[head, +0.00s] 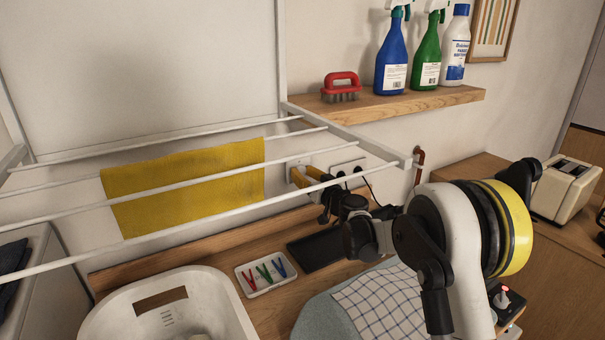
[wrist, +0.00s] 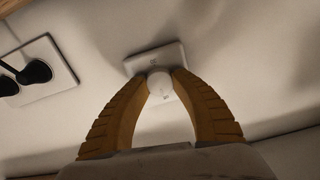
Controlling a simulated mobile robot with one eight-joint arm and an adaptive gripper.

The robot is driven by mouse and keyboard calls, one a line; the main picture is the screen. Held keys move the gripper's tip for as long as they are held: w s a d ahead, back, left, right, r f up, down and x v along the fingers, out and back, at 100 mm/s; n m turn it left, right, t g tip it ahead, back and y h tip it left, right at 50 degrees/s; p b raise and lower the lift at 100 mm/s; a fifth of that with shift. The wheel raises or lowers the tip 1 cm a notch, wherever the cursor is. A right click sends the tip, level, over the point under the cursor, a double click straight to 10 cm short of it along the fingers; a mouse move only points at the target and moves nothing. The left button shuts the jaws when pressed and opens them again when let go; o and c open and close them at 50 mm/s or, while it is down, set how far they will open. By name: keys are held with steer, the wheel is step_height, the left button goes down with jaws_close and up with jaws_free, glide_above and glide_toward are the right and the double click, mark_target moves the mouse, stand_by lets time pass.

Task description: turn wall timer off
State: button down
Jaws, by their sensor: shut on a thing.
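The wall timer is a small pale plate with a round white knob, seen in the wrist view as the timer plate (wrist: 172,58) and its knob (wrist: 160,84). It also shows partly in the head view (head: 297,177), mostly hidden by my fingers. My gripper (wrist: 160,80) has its two yellow fingertips closed on either side of the knob. In the head view my gripper (head: 302,178) reaches to the wall under the drying rack. The knob's pointer is too small to read; faint marks show on the plate and knob.
A wall socket (wrist: 36,70) with black plugs sits close to the timer. Below are a peg tray (head: 267,276), a dark tray (head: 318,250) and a basket (head: 110,308). A shelf (head: 400,103) holds bottles.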

steer(key=shift+n, duration=0.6)
steer(key=c, duration=1)
jaws_free()
steer(key=shift+o, duration=0.2)
steer(key=v, duration=1.2)
